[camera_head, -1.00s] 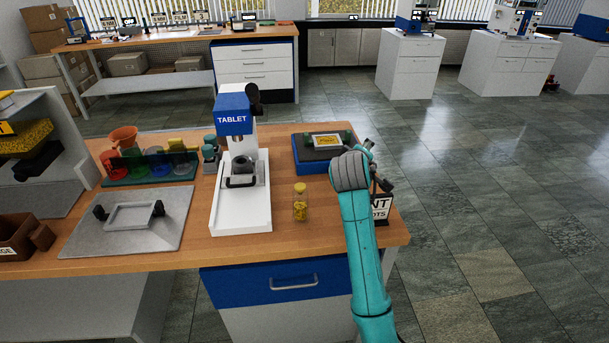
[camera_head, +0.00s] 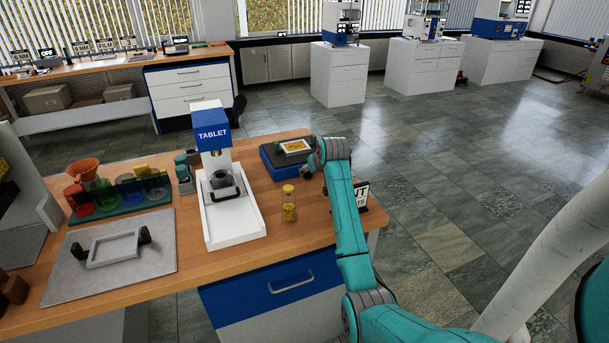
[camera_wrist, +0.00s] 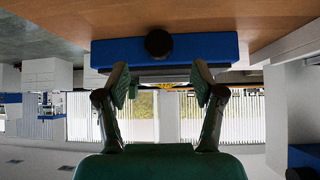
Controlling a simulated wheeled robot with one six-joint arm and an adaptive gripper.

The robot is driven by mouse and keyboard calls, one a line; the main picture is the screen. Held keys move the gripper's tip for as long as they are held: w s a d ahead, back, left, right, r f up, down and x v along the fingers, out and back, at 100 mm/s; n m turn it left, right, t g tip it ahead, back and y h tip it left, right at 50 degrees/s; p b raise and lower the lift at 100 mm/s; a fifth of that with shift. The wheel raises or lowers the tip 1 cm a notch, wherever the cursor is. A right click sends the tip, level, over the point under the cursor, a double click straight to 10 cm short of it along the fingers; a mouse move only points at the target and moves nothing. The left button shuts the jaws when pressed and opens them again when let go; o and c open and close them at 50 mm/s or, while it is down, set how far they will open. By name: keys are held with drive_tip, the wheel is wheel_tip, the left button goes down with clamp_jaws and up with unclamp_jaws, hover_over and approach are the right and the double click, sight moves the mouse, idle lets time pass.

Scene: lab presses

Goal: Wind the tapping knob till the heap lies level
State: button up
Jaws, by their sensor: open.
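A capped jar of yellow material (camera_head: 289,208) stands close in front of the device. A white tablet press (camera_head: 238,223) is left of it. Coloured flasks (camera_head: 105,192) and a grey board (camera_head: 160,252) are farther left.

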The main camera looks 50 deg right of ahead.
sight(308, 173)
drive_tip(key=x, duration=0.7)
drive_tip(key=shift+w+d+f, duration=0.15)
drive_tip(key=shift+d+f, duration=0.05)
drive_tip(key=shift+d, duration=0.05)
drive_tip(key=shift+c, duration=0.3)
drive_tip(key=c, duration=1.1)
